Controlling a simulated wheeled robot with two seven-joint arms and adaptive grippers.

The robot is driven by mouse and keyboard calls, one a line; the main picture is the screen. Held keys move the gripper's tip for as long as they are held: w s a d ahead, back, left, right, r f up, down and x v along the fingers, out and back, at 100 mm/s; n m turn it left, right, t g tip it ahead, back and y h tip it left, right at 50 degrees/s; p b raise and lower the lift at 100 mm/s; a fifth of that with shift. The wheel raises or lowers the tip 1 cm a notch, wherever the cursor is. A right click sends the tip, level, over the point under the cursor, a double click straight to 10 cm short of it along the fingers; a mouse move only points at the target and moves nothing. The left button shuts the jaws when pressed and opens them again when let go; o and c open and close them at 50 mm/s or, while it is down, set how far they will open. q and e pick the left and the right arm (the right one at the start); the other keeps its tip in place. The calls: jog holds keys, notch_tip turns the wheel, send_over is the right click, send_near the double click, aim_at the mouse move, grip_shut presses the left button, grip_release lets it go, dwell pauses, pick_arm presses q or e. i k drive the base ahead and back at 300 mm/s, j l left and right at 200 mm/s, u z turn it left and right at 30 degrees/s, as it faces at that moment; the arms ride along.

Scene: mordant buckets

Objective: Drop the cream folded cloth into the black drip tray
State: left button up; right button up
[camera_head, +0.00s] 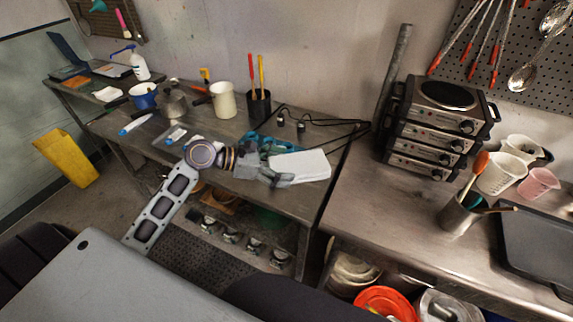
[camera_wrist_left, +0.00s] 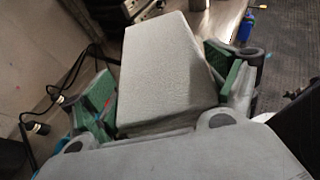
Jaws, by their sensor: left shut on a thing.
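The cream folded cloth (camera_head: 301,165) looks like a pale, thick block in the head view, at the front right part of the left bench. My left gripper (camera_head: 275,177) is shut on its left end. In the left wrist view the cloth (camera_wrist_left: 166,65) sits between the green-padded fingers of the gripper (camera_wrist_left: 170,88). I cannot tell how high it is above the bench top. The black drip tray is most likely the dark, shallow tray (camera_head: 540,240) at the right edge of the head view, partly cut off by the frame. My right gripper is not in view.
Stacked hot plates (camera_head: 432,125) stand on the right bench (camera_head: 365,215). A metal pot with utensils (camera_head: 458,213), a white beaker (camera_head: 500,173) and a pink cup (camera_head: 538,184) stand near the tray. Black cables (camera_head: 325,122) lie behind the cloth. The right bench's front left is clear.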

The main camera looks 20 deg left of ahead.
aim_at(547, 252)
jog(key=k+l+u, duration=0.1)
jog(key=k+l, duration=0.6)
jog(key=l, duration=0.2)
jog(key=k+l, duration=0.1)
jog(key=l, duration=0.15)
jog(key=k+l+u, duration=0.1)
jog(key=l, duration=0.6)
jog(key=k+l+u, duration=0.1)
jog(key=l, duration=1.2)
jog(key=i+l, duration=0.15)
jog(key=l, duration=0.15)
jog(key=i+l+u, duration=0.2)
jog(key=l, duration=0.35)
jog(key=i+l, duration=0.25)
jog(key=i, duration=0.1)
